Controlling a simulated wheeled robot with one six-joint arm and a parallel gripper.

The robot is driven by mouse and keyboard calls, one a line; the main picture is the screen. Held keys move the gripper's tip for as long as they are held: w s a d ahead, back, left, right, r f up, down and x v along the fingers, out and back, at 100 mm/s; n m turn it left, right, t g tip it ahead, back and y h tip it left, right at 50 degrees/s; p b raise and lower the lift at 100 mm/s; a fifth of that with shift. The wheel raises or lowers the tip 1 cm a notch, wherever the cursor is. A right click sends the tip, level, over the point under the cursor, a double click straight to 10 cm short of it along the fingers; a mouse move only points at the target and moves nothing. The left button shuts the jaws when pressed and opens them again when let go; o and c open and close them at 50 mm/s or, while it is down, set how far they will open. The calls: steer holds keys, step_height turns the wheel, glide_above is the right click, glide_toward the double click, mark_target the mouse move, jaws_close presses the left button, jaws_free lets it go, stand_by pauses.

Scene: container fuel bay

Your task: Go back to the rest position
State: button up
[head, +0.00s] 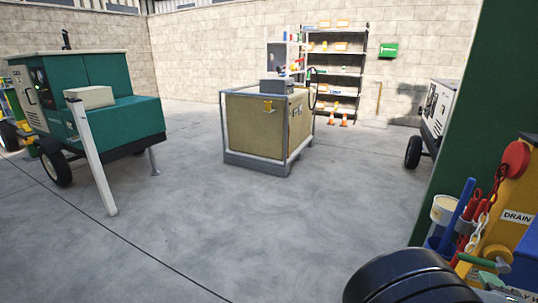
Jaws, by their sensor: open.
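My gripper is not in view. A smooth black rounded shape fills the bottom edge, right of the middle; it may be part of my arm, but I cannot tell. No held thing shows.
A caged tan tank (255,125) stands mid-floor. A green wheeled generator (85,95) and white post (92,155) are left. A white wheeled unit (436,108) is right, behind a green panel (470,110). A yellow drain cabinet (510,205) is near right. Centre floor is clear.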

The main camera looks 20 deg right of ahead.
steer(key=w+r+m+g+p, duration=0.1)
steer(key=w+r+m+p, duration=0.2)
steer(key=w+r+p, duration=0.8)
steer(key=w+a+r+m+g+y+p, duration=0.2)
steer(key=w+a+r+m+y+p, duration=0.1)
steer(key=w+a+r+p, duration=0.65)
steer(key=w+a+r+m+y+p, duration=0.1)
steer(key=w+a+r+y+p, duration=0.2)
steer(key=a, duration=0.4)
steer(key=w+a+r+m+y+p, duration=0.1)
steer(key=a+r+p, duration=0.35)
steer(key=a, duration=0.25)
steer(key=s+a+r+g+y+p, duration=0.2)
steer(key=a+p, duration=0.1)
steer(key=a, duration=0.4)
steer(key=s+a+r+g+y+p, duration=0.1)
steer(key=s+a+r+y+p, duration=0.1)
steer(key=a, duration=0.6)
steer(key=shift+a+g+y+p, duration=0.35)
steer(key=shift+y+p, duration=0.25)
steer(key=shift+p, duration=0.5)
steer(key=shift+d+r, duration=0.1)
steer(key=shift+d, duration=0.1)
